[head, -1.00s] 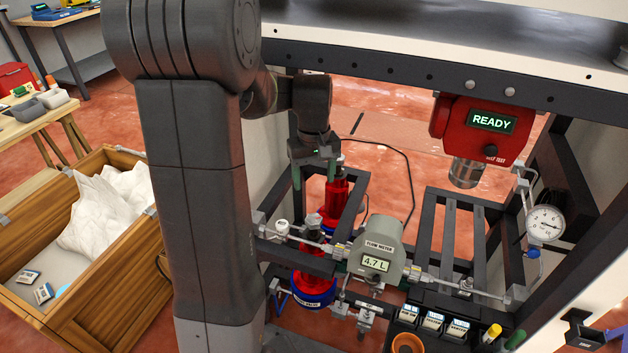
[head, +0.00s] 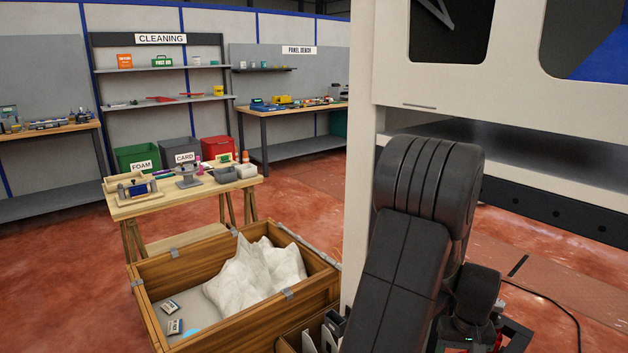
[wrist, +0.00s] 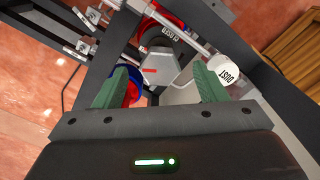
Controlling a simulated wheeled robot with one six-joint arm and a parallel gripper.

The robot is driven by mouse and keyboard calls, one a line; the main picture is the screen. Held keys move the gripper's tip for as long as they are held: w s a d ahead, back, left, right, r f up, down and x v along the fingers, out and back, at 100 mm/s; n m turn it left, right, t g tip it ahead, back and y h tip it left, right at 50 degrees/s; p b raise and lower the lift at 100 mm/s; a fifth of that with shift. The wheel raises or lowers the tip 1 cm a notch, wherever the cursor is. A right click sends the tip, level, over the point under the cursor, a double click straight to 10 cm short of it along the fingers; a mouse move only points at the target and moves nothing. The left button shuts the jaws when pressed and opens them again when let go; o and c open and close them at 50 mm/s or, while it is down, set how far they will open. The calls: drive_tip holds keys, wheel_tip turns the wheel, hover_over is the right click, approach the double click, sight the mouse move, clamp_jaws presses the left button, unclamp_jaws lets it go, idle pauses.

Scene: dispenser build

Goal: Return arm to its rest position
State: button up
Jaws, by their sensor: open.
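My arm (head: 405,250) is folded beside the white machine frame at the right of the head view. Its lower end drops out of the bottom edge, and my gripper does not show clearly there. In the wrist view my gripper (wrist: 161,70) has its two green fingers wide apart with nothing between their tips. None looks gripped.
The white machine frame (head: 359,150) stands close beside my arm. A wooden crate (head: 160,318) with white wrapping (head: 255,272) and small packets is at lower left. A small wooden bench (head: 200,190) with bins stands behind it. Red floor (head: 60,250) is clear at far left.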

drive_tip(key=shift+f, duration=0.9)
